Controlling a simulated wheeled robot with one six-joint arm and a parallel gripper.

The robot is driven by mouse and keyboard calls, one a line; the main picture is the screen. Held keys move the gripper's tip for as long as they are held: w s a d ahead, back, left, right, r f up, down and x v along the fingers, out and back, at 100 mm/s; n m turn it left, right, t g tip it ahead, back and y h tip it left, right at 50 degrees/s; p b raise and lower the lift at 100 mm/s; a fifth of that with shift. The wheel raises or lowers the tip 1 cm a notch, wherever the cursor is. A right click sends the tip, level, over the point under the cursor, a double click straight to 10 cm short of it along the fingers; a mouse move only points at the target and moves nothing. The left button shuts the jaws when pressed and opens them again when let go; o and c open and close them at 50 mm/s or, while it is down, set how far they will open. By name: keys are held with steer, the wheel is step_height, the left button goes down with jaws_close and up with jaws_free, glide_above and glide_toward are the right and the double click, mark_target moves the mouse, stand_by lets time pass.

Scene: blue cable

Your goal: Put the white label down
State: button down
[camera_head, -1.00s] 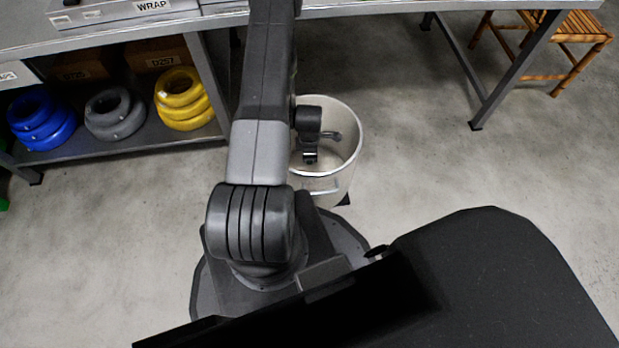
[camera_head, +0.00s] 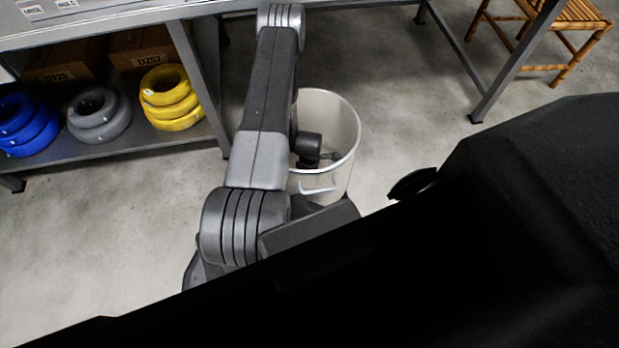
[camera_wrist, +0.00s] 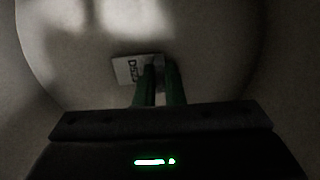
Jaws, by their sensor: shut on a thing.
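The white label (camera_wrist: 124,70) carries dark print starting "DS" or "D5" and sits at the tips of my gripper (camera_wrist: 160,70). In the wrist view the two green fingers are shut on its right part, and its left part sticks out. Around it is a pale, dim, curved surface that looks like the inside of the white bin (camera_head: 342,120). In the head view my dark wrist shows within the bin's opening. I cannot tell whether the label touches the bin's floor.
A workbench (camera_head: 120,20) runs along the back. On its lower shelf (camera_head: 120,140) stand blue (camera_head: 25,125), grey (camera_head: 98,115) and yellow (camera_head: 170,98) coils, with cardboard boxes (camera_head: 135,50) behind. A wooden stool (camera_head: 560,15) is at the far right. Concrete floor is clear right of the bin.

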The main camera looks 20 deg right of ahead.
steer(key=shift+f, duration=0.1)
steer(key=shift+f, duration=0.25)
steer(key=c, duration=1.5)
jaws_free()
steer(key=shift+c, duration=0.2)
steer(key=shift+r, duration=0.1)
step_height(320, 180, up, 12)
steer(key=p, duration=0.4)
steer(key=shift+r, duration=0.2)
